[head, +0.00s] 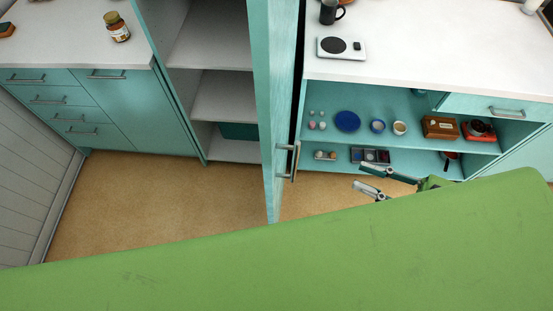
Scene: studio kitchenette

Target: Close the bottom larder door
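The teal larder door (272,110) stands open, swung out toward me and seen almost edge-on in the head view. A metal bar handle (291,162) is on its right-hand face, near the lower end. Left of the door, the larder's grey shelves (210,95) are exposed. My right gripper (360,177) is to the right of the door handle, clear of it. Its two fingers point left and are spread apart with nothing between them. My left gripper is out of view.
An open-shelf cabinet right of the door holds a blue plate (347,121), cups, a wooden box (439,127) and a red item. Drawers (50,99) stand at left. Tan floor (150,205) is clear before the larder. My green body part covers the bottom.

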